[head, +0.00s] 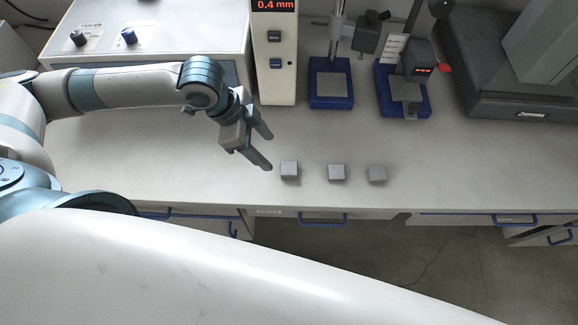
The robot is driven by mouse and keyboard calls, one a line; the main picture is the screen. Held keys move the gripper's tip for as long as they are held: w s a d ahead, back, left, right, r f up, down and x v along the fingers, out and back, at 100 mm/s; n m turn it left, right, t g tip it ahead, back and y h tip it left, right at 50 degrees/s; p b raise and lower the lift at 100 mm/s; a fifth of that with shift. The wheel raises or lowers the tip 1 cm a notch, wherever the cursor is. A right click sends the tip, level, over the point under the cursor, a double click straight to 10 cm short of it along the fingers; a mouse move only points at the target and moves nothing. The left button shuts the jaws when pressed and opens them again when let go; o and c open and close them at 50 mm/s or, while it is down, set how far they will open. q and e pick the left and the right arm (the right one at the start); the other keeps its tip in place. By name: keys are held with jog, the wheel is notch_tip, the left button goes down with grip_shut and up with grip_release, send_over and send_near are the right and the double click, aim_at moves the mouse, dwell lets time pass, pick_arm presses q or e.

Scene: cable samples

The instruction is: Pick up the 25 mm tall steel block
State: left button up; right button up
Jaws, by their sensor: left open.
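Three small grey steel blocks stand apart in a row near the front of the white bench: a left block (289,171), a middle block (336,173) and a right block (377,174). The left one looks tallest and the right one lowest, but I cannot read any heights, so I cannot tell which is 25 mm. My left gripper (267,150) is open and empty, its fingers pointing right, just up and left of the left block. It does not appear to grip any block. My right gripper is not in view.
Behind the blocks stand a white display unit (274,80) reading 0.4 mm, a blue-based stand (331,98) and another blue-based gauge stand (386,107). A white box (180,36) is at back left, a dark slab (510,105) at right. The bench (450,180) is clear right of the blocks.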

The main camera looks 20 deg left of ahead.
aim_at(289, 168)
pick_arm(q)
jog(key=shift+p+x, duration=0.4)
jog(key=shift+x, duration=2.3)
jog(key=shift+d, duration=0.15)
jog(key=shift+d+f, duration=0.15)
jog(key=shift+f, duration=0.05)
jog(key=p+x, duration=0.1)
jog(key=x, duration=0.1)
jog(key=p+x, duration=0.1)
jog(key=x, duration=0.1)
jog(key=shift+w+d+r, duration=0.2)
jog(key=shift+d, duration=0.15)
jog(key=shift+f, duration=0.35)
jog(key=shift+d, duration=0.1)
jog(key=shift+c, duration=0.3)
jog(key=shift+w, duration=0.1)
jog(key=c, duration=1.3)
